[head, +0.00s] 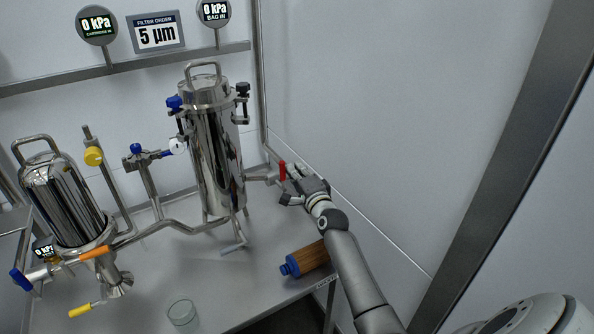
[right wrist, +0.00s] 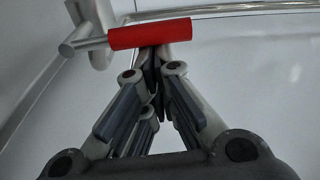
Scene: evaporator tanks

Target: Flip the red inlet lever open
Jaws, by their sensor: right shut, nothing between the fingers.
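The red inlet lever (head: 282,171) stands upright on the pipe at the right side of the tall steel tank (head: 215,150). My right gripper (head: 291,185) is just to the right of the lever in the head view. In the right wrist view the red lever (right wrist: 150,34) lies across the picture just beyond the fingertips. The right gripper's fingers (right wrist: 152,62) are shut with nothing between them. The tips overlap the lever's lower edge in the picture; I cannot tell if they touch it. My left gripper is not in view.
A brown cylinder with blue ends (head: 306,260) lies on the bench near my right forearm. A glass beaker (head: 182,313) stands at the front. A second steel vessel (head: 65,200) with orange and yellow handles is at left. The wall (head: 400,110) is close on the right.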

